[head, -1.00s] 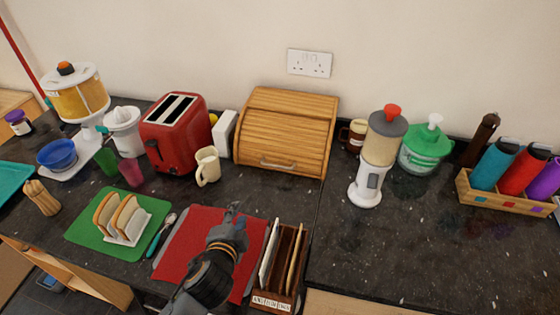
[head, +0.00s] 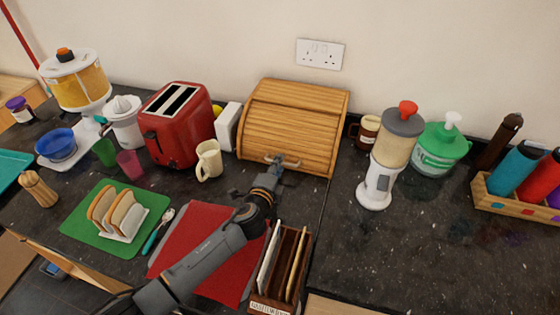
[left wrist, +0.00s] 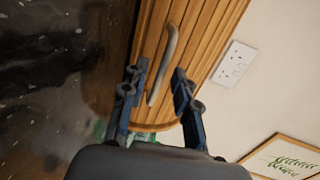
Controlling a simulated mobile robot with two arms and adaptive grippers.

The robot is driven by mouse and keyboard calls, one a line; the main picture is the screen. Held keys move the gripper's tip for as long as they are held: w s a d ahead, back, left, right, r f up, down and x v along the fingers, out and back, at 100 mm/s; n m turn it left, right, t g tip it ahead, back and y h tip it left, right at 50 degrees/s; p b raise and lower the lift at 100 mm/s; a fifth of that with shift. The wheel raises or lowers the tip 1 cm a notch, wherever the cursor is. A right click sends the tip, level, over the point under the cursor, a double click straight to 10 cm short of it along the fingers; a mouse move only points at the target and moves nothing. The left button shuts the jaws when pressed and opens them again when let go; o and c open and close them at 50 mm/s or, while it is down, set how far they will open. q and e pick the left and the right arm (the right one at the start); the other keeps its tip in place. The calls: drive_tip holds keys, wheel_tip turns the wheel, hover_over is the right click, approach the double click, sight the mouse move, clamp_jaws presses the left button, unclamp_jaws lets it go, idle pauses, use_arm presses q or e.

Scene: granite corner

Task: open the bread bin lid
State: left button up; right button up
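The wooden bread bin (head: 293,122) stands against the wall, its slatted roll lid down, with a pale metal handle (head: 268,160) low on its front. It also shows in the left wrist view (left wrist: 190,40), where its handle (left wrist: 163,65) runs lengthwise between the fingers. In the left wrist view my left gripper (left wrist: 160,85) is open, one finger on each side of the handle, with gaps showing. Whether the fingertips touch the lid I cannot tell. My right gripper is not in view.
A cream mug (head: 208,160) and red toaster (head: 178,125) stand left of the bin. A brown mug (head: 366,132) and grey-lidded dispenser (head: 386,155) stand right. A wooden rack (head: 282,268) sits beside my left arm on the counter. The counter front right is clear.

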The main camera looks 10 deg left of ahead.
use_arm(q)
drive_tip(key=shift+x, duration=1.15)
clamp_jaws()
